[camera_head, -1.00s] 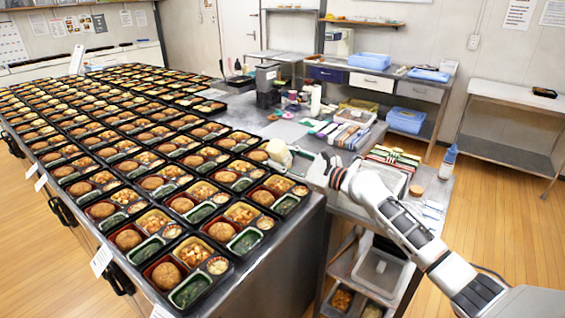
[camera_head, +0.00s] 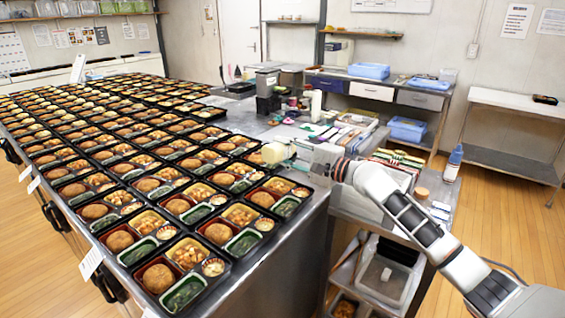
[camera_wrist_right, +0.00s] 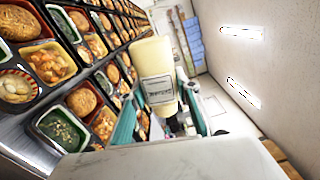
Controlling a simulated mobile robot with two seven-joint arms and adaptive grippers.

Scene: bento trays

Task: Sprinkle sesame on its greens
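My right gripper (camera_head: 290,153) is shut on a cream-coloured shaker with a small label (camera_head: 275,152), held over the right edge of the tray table. In the right wrist view the shaker (camera_wrist_right: 154,75) is between the teal fingers (camera_wrist_right: 160,122). Bento trays hold dark greens in green-rimmed compartments. Greens show at the front of the table (camera_head: 184,292) and near the right edge (camera_head: 287,206). The nearest greens in the wrist view (camera_wrist_right: 61,129) show pale specks. I cannot tell whether anything falls from the shaker. My left gripper is out of view.
Rows of bento trays fill the long metal table (camera_head: 290,262). A side bench to its right carries small tools, a blue-capped bottle (camera_head: 453,163) and clear bins (camera_head: 385,275) below. Blue bins (camera_head: 370,69) stand on the back counter. The floor at the right is open.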

